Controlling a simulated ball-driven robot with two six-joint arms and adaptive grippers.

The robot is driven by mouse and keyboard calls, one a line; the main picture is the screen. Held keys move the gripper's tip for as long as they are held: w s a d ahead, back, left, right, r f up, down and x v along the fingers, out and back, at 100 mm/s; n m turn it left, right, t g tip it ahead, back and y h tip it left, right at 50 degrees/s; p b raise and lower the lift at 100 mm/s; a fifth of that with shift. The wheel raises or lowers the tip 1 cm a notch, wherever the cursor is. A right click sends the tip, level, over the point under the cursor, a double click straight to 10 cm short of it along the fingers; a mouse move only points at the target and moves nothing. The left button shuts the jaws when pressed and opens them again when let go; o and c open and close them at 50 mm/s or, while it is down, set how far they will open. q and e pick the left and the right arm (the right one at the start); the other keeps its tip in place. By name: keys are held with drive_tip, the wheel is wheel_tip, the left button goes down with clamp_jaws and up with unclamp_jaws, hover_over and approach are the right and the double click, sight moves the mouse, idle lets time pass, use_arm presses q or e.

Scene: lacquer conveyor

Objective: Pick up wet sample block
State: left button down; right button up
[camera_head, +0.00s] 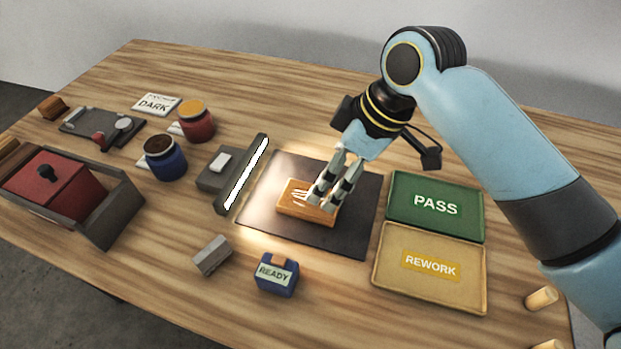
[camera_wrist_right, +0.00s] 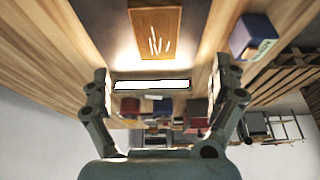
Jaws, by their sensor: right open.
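The wet sample block (camera_head: 292,204) is an orange-brown wooden block with white glossy streaks on top. It lies on the dark mat (camera_head: 350,240) in the middle of the table. My right gripper (camera_head: 323,198) is over the block's right end in the head view, hiding part of it. In the right wrist view the block (camera_wrist_right: 155,38) lies ahead of my open right gripper (camera_wrist_right: 160,80), with nothing between the spread fingers. I cannot tell the exact height of the fingertips above the block. My left gripper is not in view.
A lit light bar (camera_head: 247,173) stands left of the mat. A green PASS tray (camera_head: 400,183) and a yellow REWORK tray (camera_head: 385,262) lie right of it. A blue READY block (camera_head: 278,287) and a grey block (camera_head: 211,256) sit in front. Jars (camera_head: 165,160) stand behind left.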

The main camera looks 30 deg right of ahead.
sight(292, 202)
drive_tip(key=x, duration=0.4)
drive_tip(key=shift+s+a, duration=0.15)
drive_tip(key=x, duration=0.6)
drive_tip(key=shift+w+d, duration=0.35)
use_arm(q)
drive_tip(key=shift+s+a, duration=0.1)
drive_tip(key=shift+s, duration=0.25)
use_arm(e)
drive_tip(key=shift+c, duration=1)
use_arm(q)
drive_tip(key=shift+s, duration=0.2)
use_arm(e)
drive_tip(key=c, duration=1.1)
